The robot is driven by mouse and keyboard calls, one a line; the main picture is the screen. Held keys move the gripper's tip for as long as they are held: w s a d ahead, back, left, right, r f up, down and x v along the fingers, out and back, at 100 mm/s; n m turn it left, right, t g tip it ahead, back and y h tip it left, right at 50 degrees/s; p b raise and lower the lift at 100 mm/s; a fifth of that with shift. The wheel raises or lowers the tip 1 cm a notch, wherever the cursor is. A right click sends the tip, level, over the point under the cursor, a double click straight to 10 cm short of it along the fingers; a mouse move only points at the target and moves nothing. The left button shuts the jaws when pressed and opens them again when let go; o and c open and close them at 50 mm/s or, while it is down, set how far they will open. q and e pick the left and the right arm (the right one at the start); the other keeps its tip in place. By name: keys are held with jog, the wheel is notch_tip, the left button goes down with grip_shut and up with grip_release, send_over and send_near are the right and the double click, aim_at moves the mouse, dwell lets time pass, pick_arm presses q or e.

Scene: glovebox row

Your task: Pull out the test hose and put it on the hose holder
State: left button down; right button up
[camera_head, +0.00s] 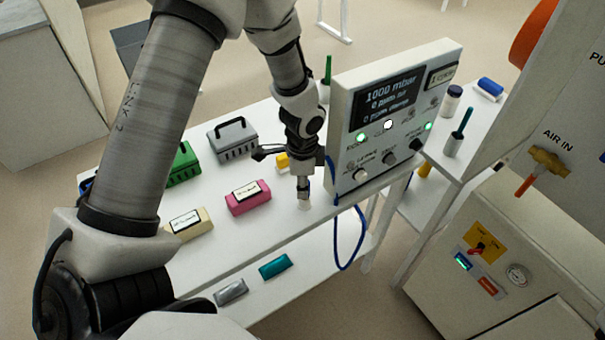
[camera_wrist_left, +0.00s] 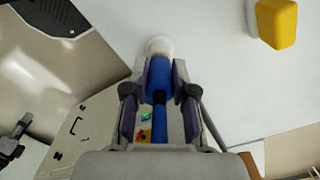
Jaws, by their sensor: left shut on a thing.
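My left gripper (camera_head: 303,188) points down over the white table near the tester's left side. In the left wrist view its fingers (camera_wrist_left: 160,78) are shut on the blue end of the test hose (camera_wrist_left: 158,90). A small white round piece, seemingly the hose holder (camera_wrist_left: 160,45), is at the tip of the hose end; it shows under the gripper in the head view (camera_head: 304,205). I cannot tell whether the hose end is inside it or only touching. The blue hose (camera_head: 338,258) hangs in a loop below the table edge. My right gripper is not in view.
The tester box (camera_head: 392,118) with a lit screen stands close to the right of the gripper. Pink (camera_head: 248,197) and cream (camera_head: 190,223) blocks, a grey case (camera_head: 233,140) and a yellow object (camera_head: 282,161) are on the table. A glovebox (camera_head: 500,260) stands at right.

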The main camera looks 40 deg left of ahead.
pick_arm(q)
jog(key=shift+f, duration=0.15)
jog(key=c, duration=0.9)
grip_release()
jog(key=shift+o, duration=0.2)
notch_tip(320, 180, up, 12)
jog(key=shift+f, duration=0.15)
